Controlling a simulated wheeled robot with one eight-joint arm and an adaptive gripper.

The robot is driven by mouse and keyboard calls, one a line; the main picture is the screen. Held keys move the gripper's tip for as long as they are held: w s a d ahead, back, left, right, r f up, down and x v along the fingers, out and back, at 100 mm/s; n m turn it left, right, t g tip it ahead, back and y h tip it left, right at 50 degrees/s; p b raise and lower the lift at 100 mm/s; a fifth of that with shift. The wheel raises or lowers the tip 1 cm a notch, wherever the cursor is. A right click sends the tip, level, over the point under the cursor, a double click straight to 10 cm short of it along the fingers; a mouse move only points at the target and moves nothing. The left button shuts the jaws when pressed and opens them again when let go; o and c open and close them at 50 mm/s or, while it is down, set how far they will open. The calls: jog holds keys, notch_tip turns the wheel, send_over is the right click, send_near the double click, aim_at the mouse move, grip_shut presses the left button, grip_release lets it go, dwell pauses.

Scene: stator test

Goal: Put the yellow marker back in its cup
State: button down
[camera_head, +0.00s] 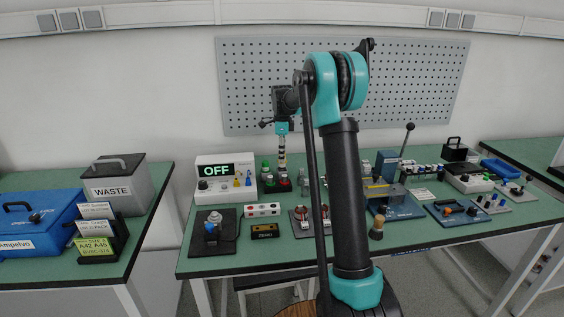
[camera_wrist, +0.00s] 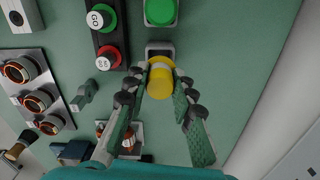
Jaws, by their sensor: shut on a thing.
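The yellow marker (camera_wrist: 160,84) is between the two fingers of my gripper (camera_wrist: 161,75) in the wrist view, seen nearly end-on. My gripper is shut on it. A grey square cup with a dark opening (camera_wrist: 158,47) shows just beyond the marker, partly covered by it. I cannot tell whether the marker's lower end is over or inside this cup. In the head view my gripper (camera_head: 282,146) points down above the back of the middle table, near small green and red items.
A green-topped piece (camera_wrist: 160,11) stands just beyond the cup. A box reading OFF (camera_head: 225,178) is left of my gripper. Bare green tabletop (camera_wrist: 235,70) lies to the right.

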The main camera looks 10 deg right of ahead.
jog(key=shift+f, duration=1.5)
jog(key=shift+f, duration=0.35)
jog(key=c, duration=1.3)
grip_release()
notch_tip(320, 180, up, 13)
jog(key=shift+f, duration=0.1)
